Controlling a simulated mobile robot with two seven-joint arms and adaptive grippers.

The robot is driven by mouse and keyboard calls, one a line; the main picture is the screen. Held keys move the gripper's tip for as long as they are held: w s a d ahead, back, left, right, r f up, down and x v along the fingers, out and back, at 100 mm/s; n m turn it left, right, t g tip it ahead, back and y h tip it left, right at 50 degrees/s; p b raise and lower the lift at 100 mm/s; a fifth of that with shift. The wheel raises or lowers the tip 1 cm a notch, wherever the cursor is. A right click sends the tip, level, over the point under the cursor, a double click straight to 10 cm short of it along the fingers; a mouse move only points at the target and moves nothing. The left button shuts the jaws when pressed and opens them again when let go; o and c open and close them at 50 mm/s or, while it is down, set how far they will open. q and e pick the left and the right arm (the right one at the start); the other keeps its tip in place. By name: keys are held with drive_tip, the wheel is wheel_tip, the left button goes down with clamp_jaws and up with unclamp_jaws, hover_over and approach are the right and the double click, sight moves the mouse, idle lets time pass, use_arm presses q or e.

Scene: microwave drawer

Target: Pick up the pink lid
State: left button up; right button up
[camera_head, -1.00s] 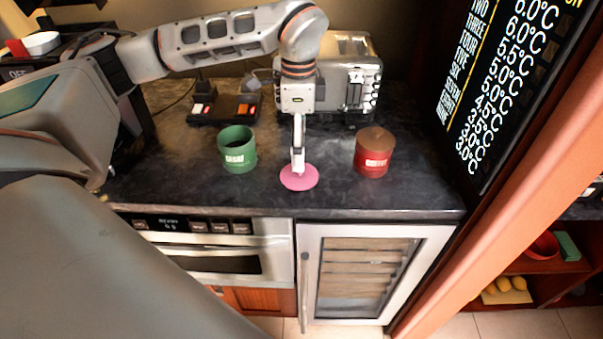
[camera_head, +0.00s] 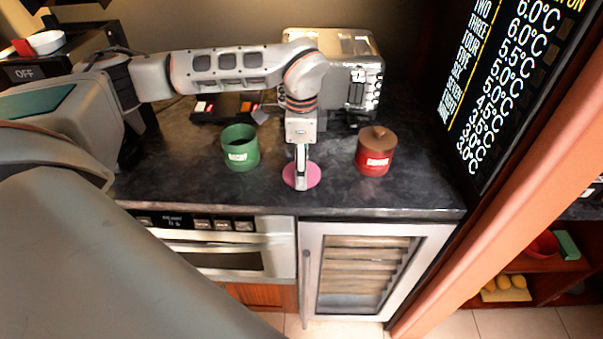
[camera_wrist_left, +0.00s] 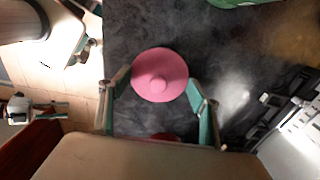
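The pink lid (camera_head: 312,176), a round disc with a small knob, lies flat on the dark counter (camera_head: 235,192) near its front edge. My left gripper (camera_head: 300,181) points down over it and hides part of it in the head view. In the left wrist view the lid (camera_wrist_left: 160,68) sits between the two spread fingers of the gripper (camera_wrist_left: 158,88), with gaps on both sides. The gripper is open and empty. I cannot tell how far the fingertips are above the counter.
A green open canister (camera_head: 240,147) stands left of the lid. A red canister with a brown lid (camera_head: 375,152) stands to the right. A toaster (camera_head: 350,75) stands behind my arm. The counter's front edge, above the oven (camera_head: 225,260) and wine cooler (camera_head: 365,270), is close.

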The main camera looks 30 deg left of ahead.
use_arm(q)
drive_tip(key=shift+s+f, duration=0.15)
drive_tip(key=c, duration=0.6)
drive_tip(key=shift+f, duration=0.1)
drive_tip(key=shift+s+f, duration=0.1)
drive_tip(key=shift+s, duration=0.05)
